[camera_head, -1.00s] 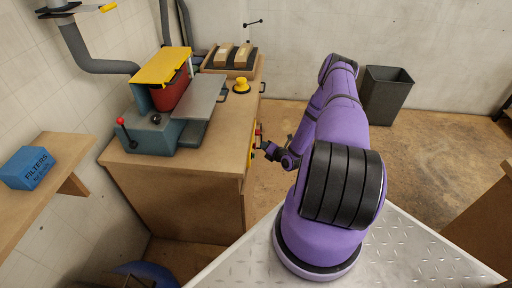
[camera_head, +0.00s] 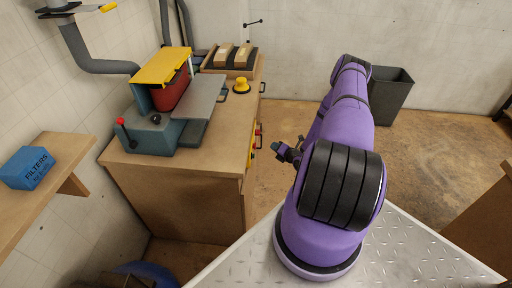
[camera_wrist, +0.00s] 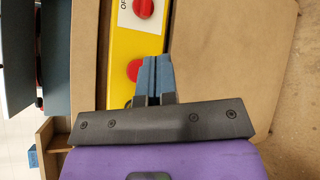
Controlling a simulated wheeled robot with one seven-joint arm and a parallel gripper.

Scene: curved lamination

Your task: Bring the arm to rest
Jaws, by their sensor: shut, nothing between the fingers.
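My arm is purple with black bands and reaches forward from the plate at the bottom of the head view. My gripper (camera_head: 276,147) is small and dark there, to the right of the cabinet front and apart from it. In the wrist view my gripper (camera_wrist: 155,62) shows two blue-grey fingers side by side, shut with nothing between them. Behind the fingers is a yellow panel (camera_wrist: 124,45) with red knobs (camera_wrist: 143,8), seen on the cabinet's front. The fingers overlap the panel's edge in the picture.
A grey bin (camera_head: 389,97) stands behind my arm. A shelf at left holds a blue filter box (camera_head: 27,167).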

